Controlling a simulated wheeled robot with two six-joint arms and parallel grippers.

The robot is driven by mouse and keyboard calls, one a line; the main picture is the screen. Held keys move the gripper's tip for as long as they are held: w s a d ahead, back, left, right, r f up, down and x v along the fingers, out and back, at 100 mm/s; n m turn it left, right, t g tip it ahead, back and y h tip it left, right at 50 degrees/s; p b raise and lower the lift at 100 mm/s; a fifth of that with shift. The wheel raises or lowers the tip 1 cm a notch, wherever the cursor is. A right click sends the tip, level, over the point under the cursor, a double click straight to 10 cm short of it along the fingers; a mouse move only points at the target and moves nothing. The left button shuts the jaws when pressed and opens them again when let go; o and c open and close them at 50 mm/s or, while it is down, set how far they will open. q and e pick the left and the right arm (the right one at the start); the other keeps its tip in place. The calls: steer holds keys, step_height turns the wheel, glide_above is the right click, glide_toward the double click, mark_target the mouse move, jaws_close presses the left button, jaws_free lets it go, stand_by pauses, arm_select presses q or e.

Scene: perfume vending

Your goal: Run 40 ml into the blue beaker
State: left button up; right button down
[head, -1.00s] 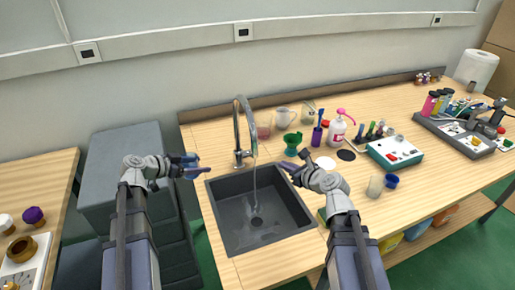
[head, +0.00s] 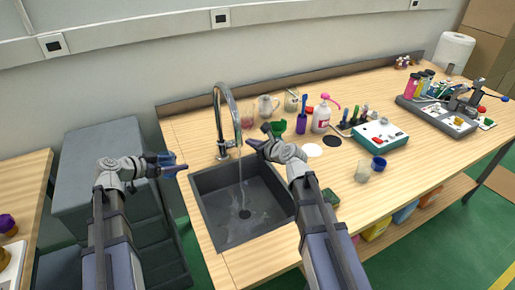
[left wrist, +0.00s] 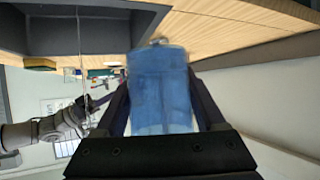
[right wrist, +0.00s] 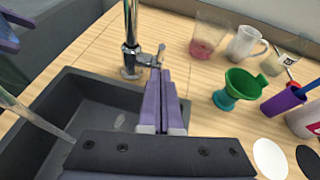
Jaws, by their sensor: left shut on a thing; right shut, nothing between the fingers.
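A blue translucent beaker (left wrist: 160,90) is between the fingers of my left gripper (head: 172,164), which is shut on it at the left of the sink. Its rim and contents are not clear. The tap (head: 219,115) is running and a thin stream (head: 241,180) falls into the grey sink (head: 205,190), apart from the beaker. The stream also shows in the right wrist view (right wrist: 30,115). My right gripper (head: 258,145) is shut and empty at the sink's back right. In the right wrist view, its fingertips (right wrist: 159,75) are close to the tap's small lever (right wrist: 155,58); contact cannot be told.
A green funnel (right wrist: 240,84), a pink-tinted beaker (right wrist: 207,35), a white mug (right wrist: 245,42) and a purple holder (right wrist: 283,100) stand right of the tap. A grey cabinet (head: 100,160) stands left.

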arm_select(q)
steer(key=shift+w+r, duration=0.1)
steer(key=shift+r, duration=0.45)
arm_select(e)
steer(key=shift+w+a+r, duration=0.5)
steer(key=shift+w+a, duration=0.05)
steer(key=shift+w, duration=0.25)
arm_select(q)
steer(key=shift+p, duration=0.3)
